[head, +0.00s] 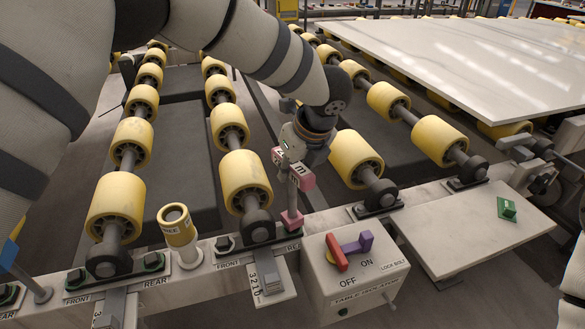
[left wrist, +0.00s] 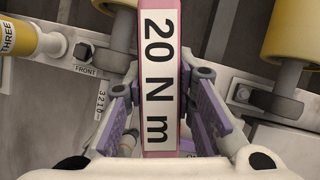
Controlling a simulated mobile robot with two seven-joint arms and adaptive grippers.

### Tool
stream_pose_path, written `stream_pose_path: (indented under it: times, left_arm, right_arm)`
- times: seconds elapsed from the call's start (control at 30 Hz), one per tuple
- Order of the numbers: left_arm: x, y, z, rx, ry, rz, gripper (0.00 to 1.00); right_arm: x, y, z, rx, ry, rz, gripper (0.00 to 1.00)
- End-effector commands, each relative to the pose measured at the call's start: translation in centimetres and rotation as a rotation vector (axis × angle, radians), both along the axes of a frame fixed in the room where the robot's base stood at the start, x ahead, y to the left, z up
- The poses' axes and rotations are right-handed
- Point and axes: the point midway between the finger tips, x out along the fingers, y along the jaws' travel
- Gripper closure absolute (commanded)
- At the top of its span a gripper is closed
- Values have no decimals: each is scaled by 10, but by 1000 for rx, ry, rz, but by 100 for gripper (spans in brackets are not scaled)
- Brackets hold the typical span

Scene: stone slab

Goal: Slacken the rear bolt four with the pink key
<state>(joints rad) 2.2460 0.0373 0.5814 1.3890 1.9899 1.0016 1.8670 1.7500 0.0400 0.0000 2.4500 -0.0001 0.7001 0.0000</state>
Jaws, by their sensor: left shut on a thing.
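The pink key (head: 292,218) stands roughly upright at the rail, its pink lower end at the spot with a partly covered REAR label. The bolt under it is hidden, so I cannot tell whether the key is seated. My left gripper (head: 296,160) is shut on the key's upper part. In the left wrist view the key's "20 N m" face (left wrist: 158,75) lies between my finger pads. A front bolt (head: 224,243) is on the same bearing, left of the key; it also shows in the left wrist view (left wrist: 83,50). My right gripper is not in view.
Yellow rollers (head: 245,180) flank my arm.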

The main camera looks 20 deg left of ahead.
Motion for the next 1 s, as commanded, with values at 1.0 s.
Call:
stream_pose_path:
  times: [1.0]
  left_arm:
    - [1, -1, -16, 1, -1, 32, 100]
  right_arm:
    - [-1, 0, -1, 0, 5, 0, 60]
